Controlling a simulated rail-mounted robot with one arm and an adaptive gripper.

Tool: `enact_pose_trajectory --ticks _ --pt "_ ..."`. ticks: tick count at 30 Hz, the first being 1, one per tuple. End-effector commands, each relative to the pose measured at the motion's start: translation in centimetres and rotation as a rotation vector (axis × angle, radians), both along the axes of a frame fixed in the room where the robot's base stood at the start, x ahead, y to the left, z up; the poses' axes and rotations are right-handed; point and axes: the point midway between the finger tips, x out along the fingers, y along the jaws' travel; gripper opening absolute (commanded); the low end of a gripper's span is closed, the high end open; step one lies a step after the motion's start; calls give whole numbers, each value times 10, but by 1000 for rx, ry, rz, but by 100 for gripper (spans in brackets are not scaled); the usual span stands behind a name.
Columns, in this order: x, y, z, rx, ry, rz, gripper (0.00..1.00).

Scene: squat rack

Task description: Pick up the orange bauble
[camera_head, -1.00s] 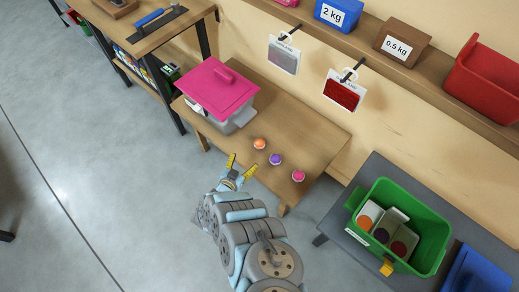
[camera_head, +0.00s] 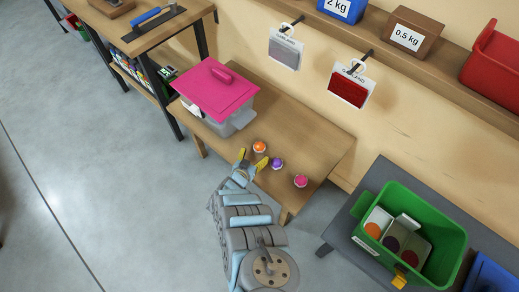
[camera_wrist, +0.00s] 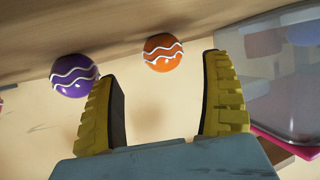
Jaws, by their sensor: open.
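The orange bauble (camera_head: 260,146) with a white wavy band sits on the low wooden bench. In the wrist view the orange bauble (camera_wrist: 163,52) shows ahead, between the lines of the two yellow fingers and beyond their tips. A purple bauble (camera_head: 277,163) sits beside it and shows left of the left finger in the wrist view (camera_wrist: 74,75). A pink bauble (camera_head: 301,181) sits further right on the bench. My gripper (camera_head: 251,163) is open and empty, close to the orange bauble but apart from it.
A clear box with a pink lid (camera_head: 217,86) stands on the bench (camera_head: 310,145) left of the baubles, and its wall shows close at the right in the wrist view. A green crate (camera_head: 447,235) with several items stands on a grey table at the right.

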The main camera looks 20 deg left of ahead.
Motion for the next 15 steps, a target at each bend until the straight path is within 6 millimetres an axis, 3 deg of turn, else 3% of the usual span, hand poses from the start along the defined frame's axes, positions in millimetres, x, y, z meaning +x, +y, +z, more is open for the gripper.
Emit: enact_pose_trajectory --ticks 10,15 --pt "17 0 -8 -1 1 1 81" --pt "37 2 -14 2 -3 1 81"
